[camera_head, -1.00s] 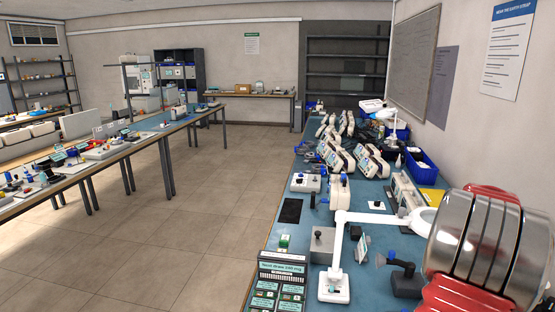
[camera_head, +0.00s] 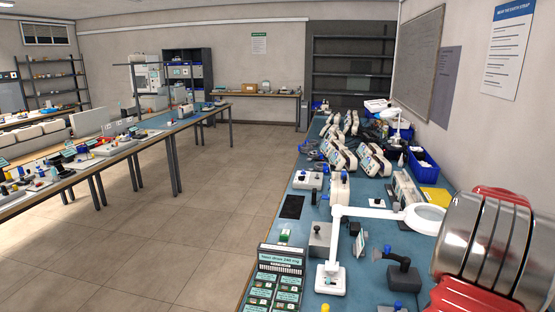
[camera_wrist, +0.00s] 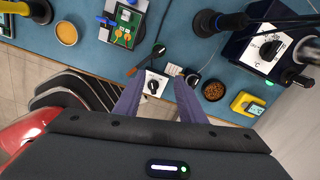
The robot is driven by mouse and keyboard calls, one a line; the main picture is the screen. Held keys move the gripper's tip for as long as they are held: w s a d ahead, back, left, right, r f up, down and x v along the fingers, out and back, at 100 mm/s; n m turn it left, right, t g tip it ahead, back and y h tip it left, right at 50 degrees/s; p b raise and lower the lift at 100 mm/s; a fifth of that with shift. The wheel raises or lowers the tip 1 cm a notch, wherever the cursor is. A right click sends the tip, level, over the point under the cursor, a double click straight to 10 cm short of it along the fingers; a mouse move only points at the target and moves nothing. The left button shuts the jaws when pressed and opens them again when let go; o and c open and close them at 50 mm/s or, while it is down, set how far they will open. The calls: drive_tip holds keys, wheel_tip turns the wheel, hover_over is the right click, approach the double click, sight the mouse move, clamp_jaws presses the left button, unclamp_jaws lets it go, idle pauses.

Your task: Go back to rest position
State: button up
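My gripper (camera_wrist: 158,84) shows in the wrist view as two purple-grey fingers reaching up from a dark palm. The fingers stand apart and nothing is held between them. A white box with a black knob (camera_wrist: 153,84) shows in the gap, on the blue bench beyond the fingertips. In the head view only a silver and red part of my arm shows at the right edge; the gripper is out of that view.
The blue workbench (camera_head: 262,234) along the right is crowded, with a white magnifier lamp (camera_head: 333,255) and a green-labelled panel (camera_head: 275,280) near its front. A second long bench (camera_head: 150,145) stands left. The tiled floor (camera_head: 180,220) between them is clear.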

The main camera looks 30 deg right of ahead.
drive_tip(key=w+a+r+n, duration=0.2)
drive_tip(key=w+a+n, duration=0.2)
drive_tip(key=a+n, duration=0.5)
drive_tip(key=w+a+r+n+t+h, duration=0.1)
drive_tip(key=w+a+n, duration=0.3)
drive_tip(key=a+n, duration=0.55)
drive_tip(key=w+a+r+n, duration=0.2)
drive_tip(key=w+a+n, duration=0.2)
drive_tip(key=a+n, duration=0.5)
drive_tip(key=a+r+n+t, duration=0.2)
drive_tip(key=a+n, duration=0.5)
drive_tip(key=a, duration=0.7)
drive_tip(key=a+r+n+t+y, duration=0.1)
drive_tip(key=a+r+n, duration=0.3)
drive_tip(key=a, duration=1)
drive_tip(key=n+t, duration=0.1)
drive_tip(key=n, duration=0.2)
drive_tip(key=shift+w+a+r+n+t, duration=0.2)
drive_tip(key=shift+w+a+n+t, duration=0.1)
drive_tip(key=shift+w+n, duration=0.1)
